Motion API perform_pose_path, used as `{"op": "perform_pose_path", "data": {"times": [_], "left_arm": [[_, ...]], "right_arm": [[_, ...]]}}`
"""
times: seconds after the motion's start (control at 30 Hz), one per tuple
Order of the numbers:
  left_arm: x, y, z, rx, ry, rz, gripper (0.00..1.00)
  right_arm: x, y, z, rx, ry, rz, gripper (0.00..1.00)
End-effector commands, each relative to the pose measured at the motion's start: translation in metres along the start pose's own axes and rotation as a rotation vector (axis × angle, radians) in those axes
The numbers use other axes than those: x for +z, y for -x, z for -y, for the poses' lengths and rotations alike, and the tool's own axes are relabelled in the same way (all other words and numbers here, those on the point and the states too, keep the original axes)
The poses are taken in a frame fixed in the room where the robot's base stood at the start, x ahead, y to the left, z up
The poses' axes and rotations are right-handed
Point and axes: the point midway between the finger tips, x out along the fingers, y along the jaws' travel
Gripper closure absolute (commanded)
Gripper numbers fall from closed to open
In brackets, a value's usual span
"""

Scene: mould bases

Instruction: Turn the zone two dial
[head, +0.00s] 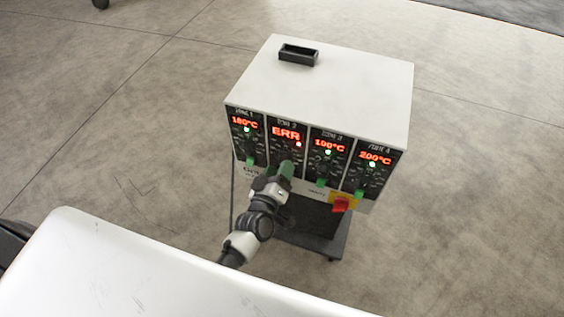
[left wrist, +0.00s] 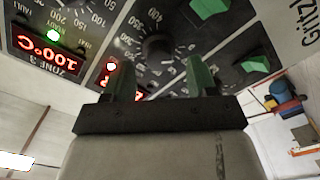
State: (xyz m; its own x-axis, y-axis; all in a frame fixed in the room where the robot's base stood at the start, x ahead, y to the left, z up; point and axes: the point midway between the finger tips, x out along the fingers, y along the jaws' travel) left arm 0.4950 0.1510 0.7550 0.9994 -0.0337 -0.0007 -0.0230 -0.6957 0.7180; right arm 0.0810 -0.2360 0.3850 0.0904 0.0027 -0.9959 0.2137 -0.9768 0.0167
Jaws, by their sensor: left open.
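The zone two dial (left wrist: 157,45) is a round black knob with a pointer and a numbered ring, on the dark panel of a white controller (head: 330,80). In the head view my gripper hides it. The zone two display (head: 286,132) reads ERR, with a red light beside it. My left gripper (head: 287,167) is in front of the zone two column. In the left wrist view the same gripper (left wrist: 160,78) is open, its green fingertips either side of the dial's line, with nothing between them. I cannot tell whether they touch the panel. My right gripper is not in view.
Zones one (head: 245,122), three (head: 329,145) and four (head: 375,158) show temperatures and green lights. Green switches (left wrist: 208,8) sit below the dials. A red and yellow main switch (head: 342,203) is at the lower right. A black tray (head: 298,54) lies on top. Floor around is clear.

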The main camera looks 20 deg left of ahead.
Motion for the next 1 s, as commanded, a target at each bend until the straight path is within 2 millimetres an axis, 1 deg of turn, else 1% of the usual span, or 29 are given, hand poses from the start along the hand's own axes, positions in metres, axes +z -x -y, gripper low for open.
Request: {"op": "perform_pose_path", "data": {"times": [0.03, 0.2, 0.3, 0.4, 0.57, 1.0], "left_arm": [[0.001, 0.013, 0.001, -0.002, 0.000, 0.002, 0.42], [0.001, 0.047, 0.001, -0.002, 0.000, 0.003, 0.42], [0.001, 0.062, 0.001, -0.001, -0.001, 0.002, 0.42], [0.001, 0.072, 0.001, -0.001, -0.001, 0.002, 0.42], [0.000, 0.078, 0.000, 0.000, 0.001, 0.001, 0.42], [0.000, 0.077, 0.000, 0.000, 0.000, 0.001, 0.42]], "right_arm": [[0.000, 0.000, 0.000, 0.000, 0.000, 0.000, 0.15], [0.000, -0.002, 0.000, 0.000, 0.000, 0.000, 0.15], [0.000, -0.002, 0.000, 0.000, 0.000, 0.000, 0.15], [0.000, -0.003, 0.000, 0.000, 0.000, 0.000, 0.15], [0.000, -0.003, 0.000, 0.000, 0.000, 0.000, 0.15], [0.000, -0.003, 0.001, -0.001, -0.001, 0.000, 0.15]]}}
